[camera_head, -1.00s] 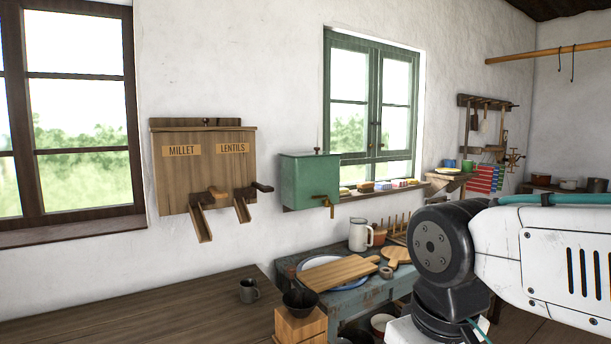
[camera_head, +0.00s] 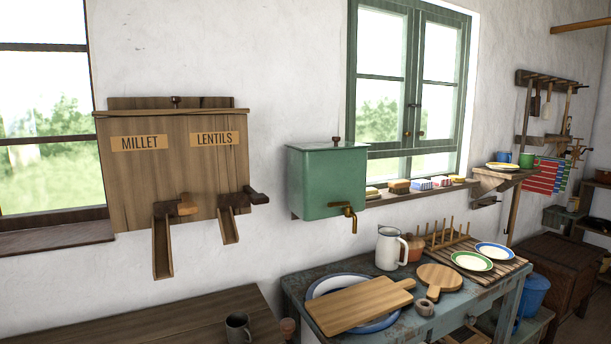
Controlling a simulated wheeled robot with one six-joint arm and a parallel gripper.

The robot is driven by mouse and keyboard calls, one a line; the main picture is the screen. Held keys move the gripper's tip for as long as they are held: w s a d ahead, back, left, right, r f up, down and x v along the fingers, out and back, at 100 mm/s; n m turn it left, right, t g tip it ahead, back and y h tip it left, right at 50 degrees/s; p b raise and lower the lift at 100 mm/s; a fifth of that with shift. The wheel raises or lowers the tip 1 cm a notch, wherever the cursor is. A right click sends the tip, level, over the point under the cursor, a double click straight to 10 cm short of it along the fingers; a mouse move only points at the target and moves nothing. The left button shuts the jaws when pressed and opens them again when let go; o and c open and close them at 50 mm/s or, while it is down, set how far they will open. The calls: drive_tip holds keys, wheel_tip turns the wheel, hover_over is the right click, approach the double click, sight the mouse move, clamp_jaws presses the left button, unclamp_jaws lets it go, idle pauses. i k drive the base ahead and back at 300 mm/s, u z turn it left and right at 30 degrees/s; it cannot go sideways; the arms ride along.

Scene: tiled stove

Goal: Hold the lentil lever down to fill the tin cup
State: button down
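The wooden grain dispenser (camera_head: 176,170) hangs on the white wall at the left, with a MILLET label (camera_head: 139,142) and a LENTILS label (camera_head: 214,139). The dark lentil lever (camera_head: 257,196) sticks out to the right above the lentil chute (camera_head: 229,226). The millet chute (camera_head: 163,249) has a lighter wooden lever (camera_head: 186,205). My gripper is not in view.
The brown table (camera_head: 150,325) looks clear left of the cup. A green tank with a brass tap (camera_head: 326,180) hangs right of the dispenser. The blue worktable (camera_head: 410,325) holds boards, plates and a white jug (camera_head: 389,248).

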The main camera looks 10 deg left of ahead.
sight(253, 194)
drive_tip(key=u, duration=0.15)
drive_tip(key=i, duration=0.65)
drive_tip(key=u, duration=0.95)
drive_tip(key=i, duration=0.3)
drive_tip(key=u, duration=0.25)
